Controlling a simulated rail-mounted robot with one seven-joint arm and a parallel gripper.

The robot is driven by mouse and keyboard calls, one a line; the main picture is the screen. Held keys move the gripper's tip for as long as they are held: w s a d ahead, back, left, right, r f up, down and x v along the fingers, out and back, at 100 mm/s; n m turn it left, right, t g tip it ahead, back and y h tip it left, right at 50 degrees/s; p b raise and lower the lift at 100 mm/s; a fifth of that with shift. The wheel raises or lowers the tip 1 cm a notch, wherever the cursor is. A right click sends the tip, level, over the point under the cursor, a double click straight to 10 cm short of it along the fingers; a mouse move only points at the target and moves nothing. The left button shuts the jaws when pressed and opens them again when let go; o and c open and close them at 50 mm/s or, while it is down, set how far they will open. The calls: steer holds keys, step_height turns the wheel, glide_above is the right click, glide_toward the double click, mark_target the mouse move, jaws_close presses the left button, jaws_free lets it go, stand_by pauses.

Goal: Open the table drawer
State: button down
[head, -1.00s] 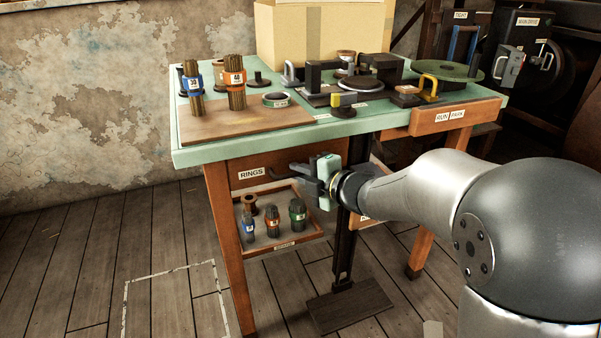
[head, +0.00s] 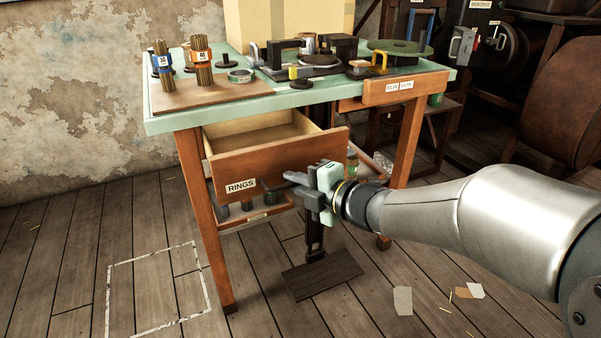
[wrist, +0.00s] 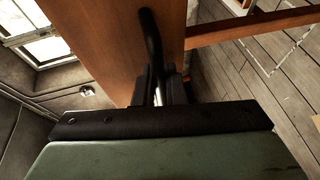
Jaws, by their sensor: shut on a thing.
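The table drawer (head: 275,158), with a wooden front labelled RINGS, is pulled well out from under the green tabletop in the head view. Its inside shows and the visible part looks empty. My gripper (head: 303,184) is at the right part of the drawer front. In the wrist view, my gripper (wrist: 161,88) is shut on the dark bar handle (wrist: 152,40), which stands off the wooden drawer front (wrist: 100,40).
The table (head: 300,97) carries bundled rods, a ring, black fixtures and a cardboard box (head: 290,30). A lower shelf (head: 262,213) with several items lies under the drawer. The floor in front is mostly free, with scraps at right.

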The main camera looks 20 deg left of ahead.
steer(key=shift+s+d, duration=1.05)
steer(key=shift+s, duration=0.1)
steer(key=c, duration=1.8)
jaws_free()
steer(key=shift+d, duration=0.1)
steer(key=shift+p+v, duration=2.4)
steer(key=shift+v, duration=6.25)
